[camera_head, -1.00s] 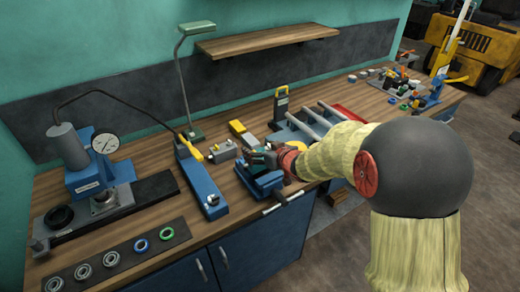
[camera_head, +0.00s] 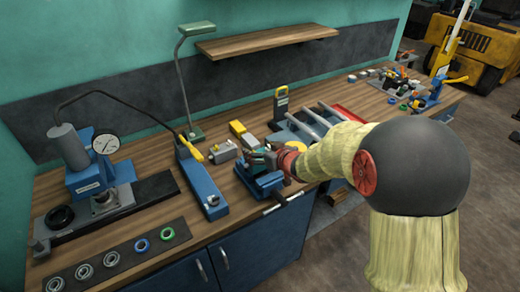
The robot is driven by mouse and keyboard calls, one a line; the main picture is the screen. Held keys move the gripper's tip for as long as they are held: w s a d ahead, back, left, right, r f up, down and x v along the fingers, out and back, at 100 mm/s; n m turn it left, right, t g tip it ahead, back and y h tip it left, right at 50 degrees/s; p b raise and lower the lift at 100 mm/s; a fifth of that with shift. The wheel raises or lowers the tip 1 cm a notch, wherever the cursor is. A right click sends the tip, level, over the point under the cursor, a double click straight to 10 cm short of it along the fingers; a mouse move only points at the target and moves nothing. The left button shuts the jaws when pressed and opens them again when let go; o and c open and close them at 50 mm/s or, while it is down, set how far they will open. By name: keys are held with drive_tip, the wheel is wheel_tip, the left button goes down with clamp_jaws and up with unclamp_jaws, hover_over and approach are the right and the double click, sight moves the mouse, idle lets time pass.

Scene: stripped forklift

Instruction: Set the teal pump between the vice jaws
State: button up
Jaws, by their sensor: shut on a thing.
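The blue vice (camera_head: 264,184) stands at the front edge of the bench, with its handle bar sticking out over the edge. My gripper (camera_head: 264,160) is right over the vice, reaching in from the right, and is shut on a small teal thing (camera_head: 257,156), which I take for the teal pump. The fingers cover much of the pump. It is at the level of the jaws or just above them; I cannot tell whether it touches them.
A long blue tool (camera_head: 202,186) with a yellow lever lies left of the vice. A grey block (camera_head: 223,152) and a yellow-topped one (camera_head: 241,133) stand behind. A press with a gauge (camera_head: 92,170) is at left. A tray with rails (camera_head: 312,122) is behind my wrist.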

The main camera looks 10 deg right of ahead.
drive_tip(key=shift+f+b, duration=0.35)
drive_tip(key=shift+f, duration=0.2)
idle(0.9)
drive_tip(key=shift+f, duration=0.25)
drive_tip(key=shift+c, duration=0.7)
drive_tip(key=shift+f+b, duration=0.6)
drive_tip(key=shift+f, duration=0.35)
drive_tip(key=o, duration=2.1)
drive_tip(key=shift+f, duration=0.1)
drive_tip(key=shift+o, duration=0.2)
drive_tip(key=shift+o, duration=0.3)
drive_tip(key=shift+f, duration=0.2)
drive_tip(key=shift+o, duration=0.9)
drive_tip(key=shift+r, duration=0.1)
